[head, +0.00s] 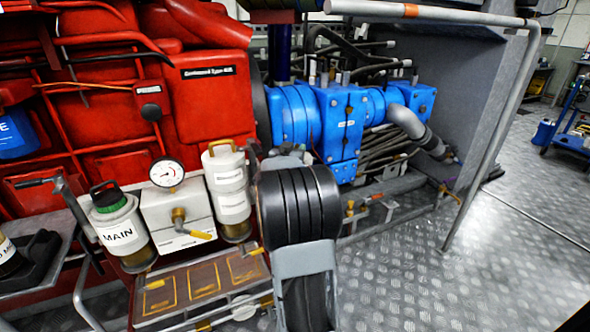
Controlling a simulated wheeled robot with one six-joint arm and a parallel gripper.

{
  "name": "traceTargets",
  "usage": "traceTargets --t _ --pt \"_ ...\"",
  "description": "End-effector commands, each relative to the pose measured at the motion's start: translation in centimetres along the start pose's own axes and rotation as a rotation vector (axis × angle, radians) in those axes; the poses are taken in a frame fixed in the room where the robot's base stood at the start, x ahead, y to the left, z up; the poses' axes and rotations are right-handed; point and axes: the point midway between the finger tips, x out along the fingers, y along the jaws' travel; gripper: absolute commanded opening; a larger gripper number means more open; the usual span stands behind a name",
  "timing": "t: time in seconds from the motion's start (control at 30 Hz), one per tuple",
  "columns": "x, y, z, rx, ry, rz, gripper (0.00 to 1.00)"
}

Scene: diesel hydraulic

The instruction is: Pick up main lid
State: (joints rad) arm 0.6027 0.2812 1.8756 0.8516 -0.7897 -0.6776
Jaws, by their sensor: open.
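The main canister (122,237), labelled MAIN, stands upright at the lower left in the head view. Its lid (106,196) has a black loop handle and a green ring below it, and sits on top of the canister. My arm rises from the bottom centre of the picture. My gripper (284,158) is at the far end of this arm, to the right of the canister and apart from the lid. It is mostly hidden behind my black arm link. Nothing is visibly held.
A grey box with a gauge (166,173) and yellow-handled valve stands right of the canister. A pale canister (231,188) stands beyond it. A clear-lidded case (200,285) lies below. A grey rail (497,130) runs down at right; the floor (500,260) beyond is clear.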

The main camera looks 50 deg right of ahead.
Motion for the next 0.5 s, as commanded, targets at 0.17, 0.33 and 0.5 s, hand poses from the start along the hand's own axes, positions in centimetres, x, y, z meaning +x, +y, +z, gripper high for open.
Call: traceTargets --t 0.17,0.33,0.5 --pt "0.59 -0.03 -0.03 0.0 -0.001 -0.001 0.42" --pt "0.56 -0.03 -0.05 0.0 -0.001 -0.001 0.42" --pt "0.55 -0.03 -0.05 0.0 0.0 -0.001 0.25"
